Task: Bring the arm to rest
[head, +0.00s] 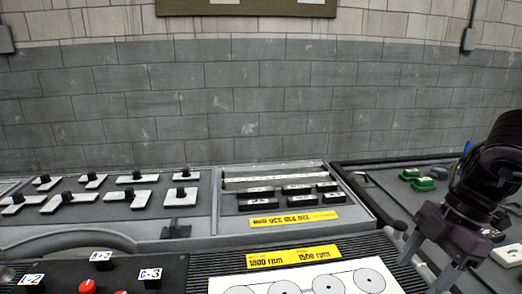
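My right arm comes in from the right edge, dark and bent downward. Its gripper (424,274) is low at the right, over the edge between the ribbed black mat and the right-hand panel. Its two grey fingers point down and left with a gap between them, and I see nothing held there. The tips are close to the bottom of the view. My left arm and gripper are not in view.
A console with black-knobbed switches (183,192) and a tray of dark blocks (296,190) runs along the grey brick wall (200,100). A white plate with circles (240,288) lies in front. Green parts (424,184) and a white block (508,255) sit right.

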